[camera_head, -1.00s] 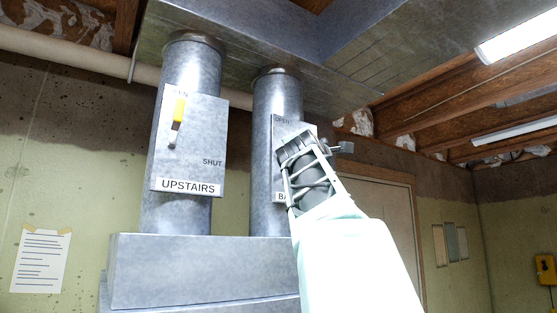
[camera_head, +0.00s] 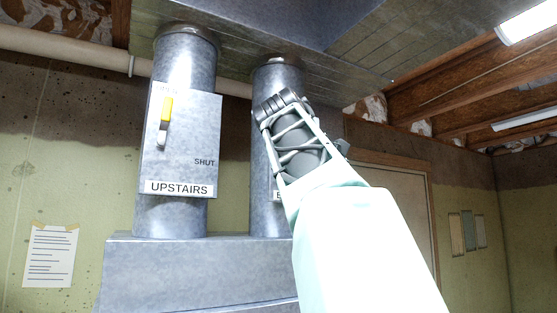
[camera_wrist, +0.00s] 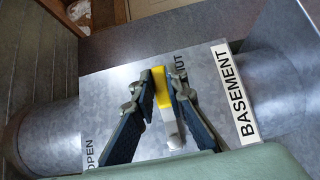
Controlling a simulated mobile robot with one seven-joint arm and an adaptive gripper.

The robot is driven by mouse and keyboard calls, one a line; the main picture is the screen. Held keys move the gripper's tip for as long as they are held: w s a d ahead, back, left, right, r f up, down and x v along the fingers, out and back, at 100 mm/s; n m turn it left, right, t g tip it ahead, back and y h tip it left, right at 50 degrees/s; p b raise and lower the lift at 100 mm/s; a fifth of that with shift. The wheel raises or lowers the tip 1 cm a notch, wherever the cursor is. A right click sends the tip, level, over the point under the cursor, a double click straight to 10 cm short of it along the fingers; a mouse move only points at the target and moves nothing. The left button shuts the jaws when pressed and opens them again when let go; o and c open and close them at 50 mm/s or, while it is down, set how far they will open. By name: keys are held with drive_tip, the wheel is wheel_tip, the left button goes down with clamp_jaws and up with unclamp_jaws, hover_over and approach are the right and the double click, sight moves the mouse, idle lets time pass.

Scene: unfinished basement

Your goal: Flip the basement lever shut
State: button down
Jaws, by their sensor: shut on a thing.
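The basement lever has a yellow handle (camera_wrist: 161,87) and a pale metal lower part. In the wrist view it lies between the fingers of my gripper (camera_wrist: 160,78), which is shut on it. The yellow end points toward the partly covered SHUT mark, away from OPEN at lower left. The BASEMENT label (camera_wrist: 233,92) is at the right of the grey metal panel (camera_wrist: 110,64). In the head view my gripper (camera_head: 278,102) is in front of the right-hand duct (camera_head: 278,75) and hides the lever and most of its panel.
The UPSTAIRS panel (camera_head: 200,125) is on the left duct, its yellow lever (camera_head: 166,108) up by OPEN. A metal box (camera_head: 190,270) stands below both ducts, and a large overhead duct (camera_head: 250,30) is above. A door (camera_head: 385,205) is behind my arm.

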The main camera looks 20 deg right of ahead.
drive_tip(key=shift+w+f, duration=0.1)
idle(0.3)
drive_tip(key=c, duration=1.9)
unclamp_jaws()
drive_tip(key=shift+c, duration=0.2)
drive_tip(key=shift+d+b, duration=0.15)
drive_tip(key=shift+b, duration=0.2)
